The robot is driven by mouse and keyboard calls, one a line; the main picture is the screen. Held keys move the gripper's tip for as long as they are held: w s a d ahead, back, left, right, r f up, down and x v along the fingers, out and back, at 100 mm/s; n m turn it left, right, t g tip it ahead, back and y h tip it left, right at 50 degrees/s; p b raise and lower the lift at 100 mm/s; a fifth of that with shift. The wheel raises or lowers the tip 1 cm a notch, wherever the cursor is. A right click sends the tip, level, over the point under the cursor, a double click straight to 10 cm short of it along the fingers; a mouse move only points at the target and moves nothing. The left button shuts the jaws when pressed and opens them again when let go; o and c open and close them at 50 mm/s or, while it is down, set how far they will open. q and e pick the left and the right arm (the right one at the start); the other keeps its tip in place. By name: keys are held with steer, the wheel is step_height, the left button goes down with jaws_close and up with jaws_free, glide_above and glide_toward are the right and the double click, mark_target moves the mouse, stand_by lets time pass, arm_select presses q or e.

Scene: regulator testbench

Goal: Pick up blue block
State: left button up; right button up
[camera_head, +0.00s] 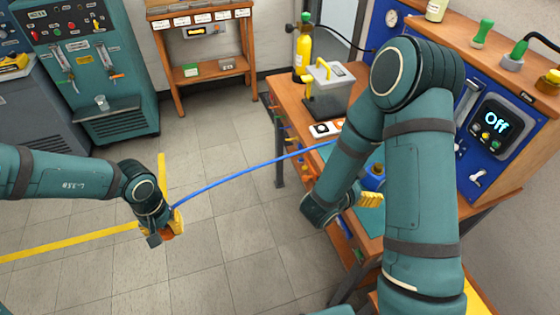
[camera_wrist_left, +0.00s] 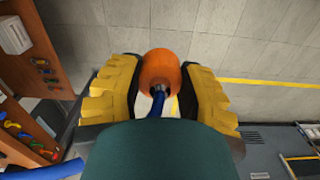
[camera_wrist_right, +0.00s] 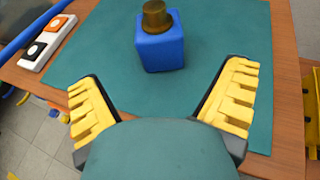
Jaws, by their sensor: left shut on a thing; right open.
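The blue block (camera_wrist_right: 160,50) stands on a green mat (camera_wrist_right: 95,65) in the right wrist view, with a brass-coloured cylinder (camera_wrist_right: 155,17) on top. In the head view the block (camera_head: 374,178) is partly hidden by my right arm. My right gripper (camera_wrist_right: 162,108) is open and empty, its yellow fingers apart and pointing toward the block, which lies beyond the fingertips. It shows at the bench edge in the head view (camera_head: 372,200). My left gripper (camera_head: 172,226) is shut on an orange rounded end piece (camera_wrist_left: 161,72) of a blue hose (camera_head: 250,170), out over the floor.
The blue hose runs from my left gripper to the wooden bench (camera_head: 290,95). A white switch box (camera_wrist_right: 48,42) lies left of the mat. A grey device with a yellow handle (camera_head: 328,90) and a yellow bottle (camera_head: 303,52) stand farther back. A blue panel shows "Off" (camera_head: 497,125).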

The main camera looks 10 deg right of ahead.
mark_target(370, 179)
steer(key=b+x, duration=0.1)
steer(key=x, duration=0.7)
steer(key=shift+d, duration=0.1)
steer(key=c, duration=1.4)
